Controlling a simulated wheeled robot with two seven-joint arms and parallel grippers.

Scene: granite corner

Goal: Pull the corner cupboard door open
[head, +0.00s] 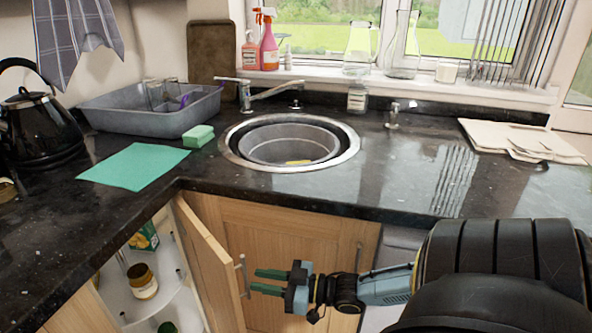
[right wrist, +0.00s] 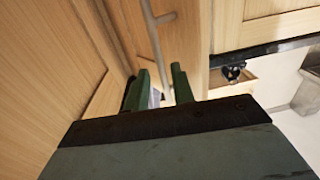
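The corner cupboard door (head: 211,262) is light wood and stands partly open, with the white shelves (head: 150,303) inside showing to its left. Its upright metal bar handle (head: 243,275) is on the door's outer face; a metal bar handle (right wrist: 157,45) also shows in the right wrist view. My right gripper (head: 258,281) comes in from the right with its green fingers parted, tips close to the handle. In the right wrist view the bar runs down toward the gap between the fingers (right wrist: 162,88); contact cannot be told. My left gripper is out of view.
A second wooden door (head: 290,230) with its own handle (head: 358,258) is behind my right gripper. A jar (head: 142,281) and a green packet (head: 146,238) stand inside the cupboard. The dark granite worktop (head: 300,195) overhangs the doors, with the sink (head: 290,140) above.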

